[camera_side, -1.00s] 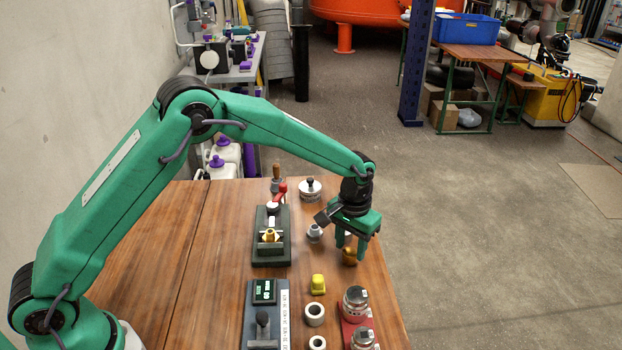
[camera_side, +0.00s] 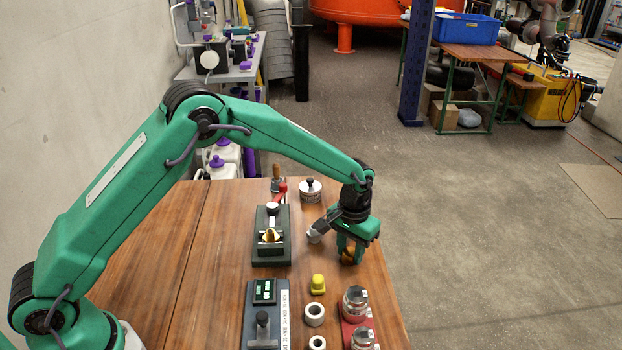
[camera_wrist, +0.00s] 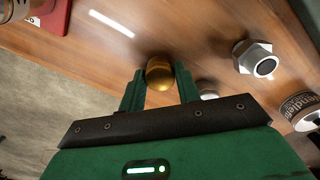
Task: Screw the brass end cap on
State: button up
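The brass end cap (camera_side: 348,254) stands on the wooden bench near its right edge. It also shows in the wrist view (camera_wrist: 159,72), between the fingertips. My gripper (camera_side: 350,256) is lowered over it, pointing down, with one green finger on each side; the wrist view shows my gripper (camera_wrist: 160,85) the same way. The fingers look open, and any gap to the cap is too small to judge. A brass fitting (camera_side: 270,236) sits in the dark green vise (camera_side: 272,256) to the left, with a red-handled lever behind it.
A lidded metal part (camera_side: 310,190) stands behind. A hex fitting (camera_wrist: 255,58) shows in the wrist view. The bench's left side is clear.

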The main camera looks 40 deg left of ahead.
jog(key=shift+c, duration=0.7)
jog(key=shift+r, duration=1.05)
jog(key=shift+r, duration=0.35)
jog(key=shift+r, duration=0.25)
jog(key=shift+r, duration=1.15)
